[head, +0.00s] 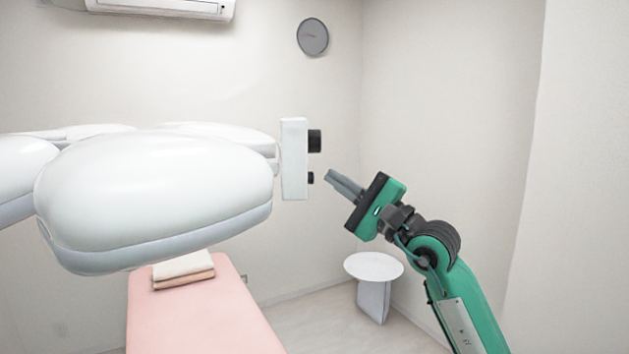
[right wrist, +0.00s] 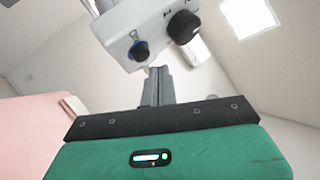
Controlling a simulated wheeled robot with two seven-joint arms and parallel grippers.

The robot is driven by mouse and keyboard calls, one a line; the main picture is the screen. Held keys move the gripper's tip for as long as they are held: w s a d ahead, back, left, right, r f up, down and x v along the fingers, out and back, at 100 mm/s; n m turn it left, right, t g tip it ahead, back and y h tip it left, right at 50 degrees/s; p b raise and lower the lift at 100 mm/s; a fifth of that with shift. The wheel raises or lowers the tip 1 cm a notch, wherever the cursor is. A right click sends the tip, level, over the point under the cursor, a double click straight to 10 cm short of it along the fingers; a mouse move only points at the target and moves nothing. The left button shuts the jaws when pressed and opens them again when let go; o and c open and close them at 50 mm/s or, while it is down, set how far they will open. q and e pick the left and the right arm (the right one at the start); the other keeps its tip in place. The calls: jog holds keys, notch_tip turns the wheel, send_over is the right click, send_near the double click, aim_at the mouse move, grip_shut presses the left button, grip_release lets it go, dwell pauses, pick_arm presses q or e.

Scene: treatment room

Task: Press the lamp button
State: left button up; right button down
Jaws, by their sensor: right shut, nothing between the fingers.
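The lamp (head: 150,195) is a large white multi-headed fixture at the left of the head view. Its white control box (head: 293,160) faces right. A large black knob (head: 314,141) sticks out of the box, with a smaller dark button (head: 311,178) below it. In the right wrist view the button (right wrist: 140,51) has a blue ring, and the knob (right wrist: 183,27) is beside it. My right gripper (head: 329,175) is shut and empty, its fingertips a short gap to the right of the button. The fingers also show in the right wrist view (right wrist: 158,72). My left gripper is out of view.
A pink treatment bed (head: 200,315) with folded towels (head: 183,268) stands below the lamp. A small round white table (head: 373,267) stands low near the corner. A clock (head: 313,37) hangs on the back wall. The space around my right gripper is clear.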

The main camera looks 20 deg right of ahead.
jog(key=s+d+b, duration=0.1)
jog(key=d+b, duration=0.4)
jog(key=shift+s+d, duration=0.4)
